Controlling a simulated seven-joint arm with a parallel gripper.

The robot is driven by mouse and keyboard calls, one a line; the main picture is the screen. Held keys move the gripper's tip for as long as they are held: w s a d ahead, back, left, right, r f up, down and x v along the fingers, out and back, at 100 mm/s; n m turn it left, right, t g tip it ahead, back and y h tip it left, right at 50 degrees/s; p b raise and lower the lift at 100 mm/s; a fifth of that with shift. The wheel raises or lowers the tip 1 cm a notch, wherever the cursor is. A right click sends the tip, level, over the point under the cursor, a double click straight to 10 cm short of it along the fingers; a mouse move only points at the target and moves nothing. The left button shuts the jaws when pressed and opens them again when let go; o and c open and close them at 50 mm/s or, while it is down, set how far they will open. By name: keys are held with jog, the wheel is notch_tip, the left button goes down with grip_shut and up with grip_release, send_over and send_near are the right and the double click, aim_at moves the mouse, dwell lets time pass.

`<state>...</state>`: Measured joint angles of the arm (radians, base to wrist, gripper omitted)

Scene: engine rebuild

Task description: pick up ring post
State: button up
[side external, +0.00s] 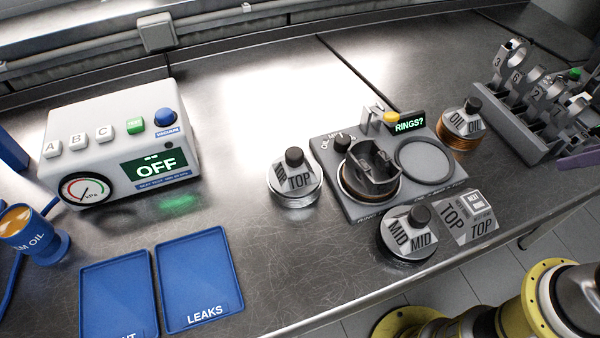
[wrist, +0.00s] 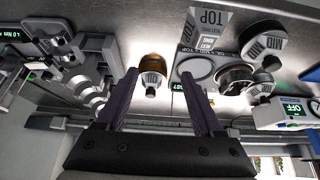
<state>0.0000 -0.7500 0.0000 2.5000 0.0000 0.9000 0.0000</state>
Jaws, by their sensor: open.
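Three knobbed ring posts stand on the steel bench: one marked OIL (side external: 461,122) with a copper-coloured band, one marked MID (side external: 408,234), and one marked TOP (side external: 295,180). Which one the task means cannot be told. In the wrist view, the OIL post (wrist: 152,78) appears between the two dark purple fingers of my gripper (wrist: 160,74), which is open and empty. The fingers do not visibly touch it. The MID post (wrist: 264,44) and TOP post (wrist: 259,91) lie to the right there.
A grey fixture (side external: 350,210) with a piston (side external: 372,168) and RINGS? display (side external: 409,124) stands beside the OIL post. A rod rack (side external: 515,135) is to its right. A tester (side external: 120,140) and blue trays (side external: 198,280) are left. The back middle bench is clear.

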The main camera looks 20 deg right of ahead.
jog(key=shift+o, duration=0.2)
jog(key=shift+o, duration=0.7)
